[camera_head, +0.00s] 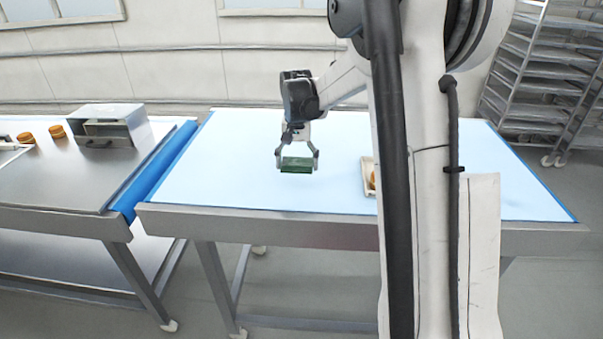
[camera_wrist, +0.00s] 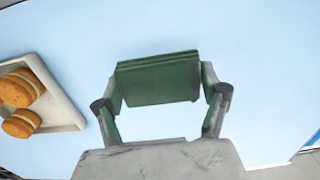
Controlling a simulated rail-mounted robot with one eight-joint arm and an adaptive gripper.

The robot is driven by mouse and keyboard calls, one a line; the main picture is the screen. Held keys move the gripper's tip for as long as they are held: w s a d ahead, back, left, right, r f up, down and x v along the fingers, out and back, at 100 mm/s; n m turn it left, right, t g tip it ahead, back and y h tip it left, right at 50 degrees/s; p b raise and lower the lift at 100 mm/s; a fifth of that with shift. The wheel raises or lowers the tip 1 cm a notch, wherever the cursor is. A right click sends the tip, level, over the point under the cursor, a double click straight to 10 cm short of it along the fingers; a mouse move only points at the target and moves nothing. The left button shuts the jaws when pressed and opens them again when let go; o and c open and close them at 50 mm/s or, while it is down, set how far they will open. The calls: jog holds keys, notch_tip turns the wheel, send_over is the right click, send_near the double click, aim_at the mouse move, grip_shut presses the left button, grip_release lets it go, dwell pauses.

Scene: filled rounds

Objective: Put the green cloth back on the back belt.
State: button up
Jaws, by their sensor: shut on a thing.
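The green cloth (camera_head: 297,164) is a small folded dark-green block between the fingers of my gripper (camera_head: 297,158). In the wrist view, the cloth (camera_wrist: 157,79) spans the gap between both fingertips of my gripper (camera_wrist: 160,85), which is shut on it. The pale blue belt (camera_head: 225,165) lies under the gripper. The cloth appears to be over its middle; I cannot tell how high above the surface it is.
A tray (camera_head: 368,176) holding filled rounds (camera_wrist: 22,122) is on the belt, partly hidden by my arm in the head view. A steel table (camera_head: 60,180) at left carries a metal box (camera_head: 105,125) and loose rounds (camera_head: 57,131). A rack (camera_head: 540,75) stands at back right.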

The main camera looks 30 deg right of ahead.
aim_at(302, 180)
jog(key=shift+w+d+f, duration=0.15)
jog(key=shift+d+f, duration=0.2)
jog(key=shift+d, duration=0.2)
jog(key=shift+w+d+f, duration=0.15)
jog(key=shift+d+f, duration=0.2)
jog(key=shift+d, duration=0.2)
jog(key=shift+f+p, duration=0.45)
jog(key=shift+f, duration=1.55)
jog(key=shift+f, duration=0.2)
jog(key=o, duration=1.3)
jog(key=shift+r, duration=0.1)
